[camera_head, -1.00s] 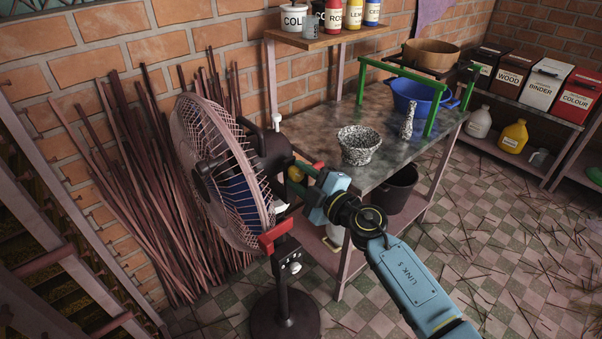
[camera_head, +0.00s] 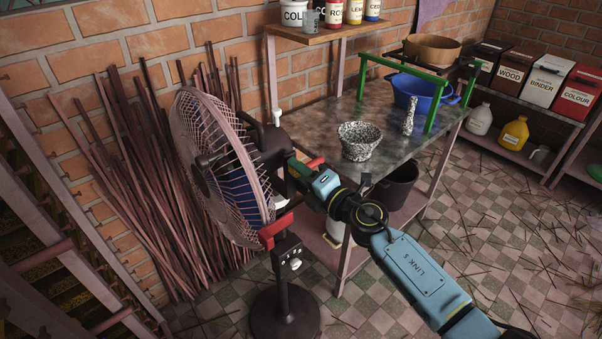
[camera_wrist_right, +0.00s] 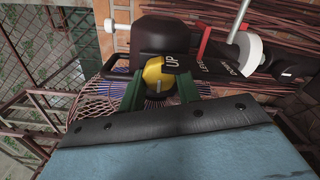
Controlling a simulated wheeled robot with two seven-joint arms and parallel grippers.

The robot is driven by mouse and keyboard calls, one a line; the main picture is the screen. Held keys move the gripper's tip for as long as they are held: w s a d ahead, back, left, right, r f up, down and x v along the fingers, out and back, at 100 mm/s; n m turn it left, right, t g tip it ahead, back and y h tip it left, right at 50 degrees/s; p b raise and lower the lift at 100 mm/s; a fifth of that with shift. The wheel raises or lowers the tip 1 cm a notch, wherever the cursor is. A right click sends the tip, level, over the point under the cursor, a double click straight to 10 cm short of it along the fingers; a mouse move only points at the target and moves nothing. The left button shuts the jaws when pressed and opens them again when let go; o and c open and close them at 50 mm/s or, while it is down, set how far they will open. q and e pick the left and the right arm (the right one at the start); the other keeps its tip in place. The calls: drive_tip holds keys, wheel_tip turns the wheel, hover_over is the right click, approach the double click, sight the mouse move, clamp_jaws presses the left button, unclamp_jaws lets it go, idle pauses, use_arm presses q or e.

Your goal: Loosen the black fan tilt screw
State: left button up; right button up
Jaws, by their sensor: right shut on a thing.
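The standing fan (camera_head: 225,165) faces left, its pinkish guard in front of a dark motor housing. In the right wrist view, a small round knob (camera_wrist_right: 154,73), yellow on one side and dark on the other, sits at the fan's joint under the motor housing (camera_wrist_right: 178,38). My right gripper (camera_wrist_right: 159,86) is shut on this knob, with a green finger on each side. The lettering UP shows beside it. In the head view, my right gripper (camera_head: 301,176) is at the joint behind the fan, and the knob is hidden there. My left gripper is not in view.
A white round knob (camera_wrist_right: 245,50) and a red pointer (camera_wrist_right: 205,42) are close to the right gripper. A red piece (camera_head: 275,230) is by the guard's lower edge. The workbench (camera_head: 300,107) with a speckled bowl (camera_head: 359,142) stands behind my right arm. Rods lean on the wall.

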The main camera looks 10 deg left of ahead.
drive_tip(key=shift+n, duration=0.7)
drive_tip(key=o, duration=1)
drive_tip(key=p+v, duration=0.3)
drive_tip(key=v, duration=1)
drive_tip(key=shift+s+d, duration=0.15)
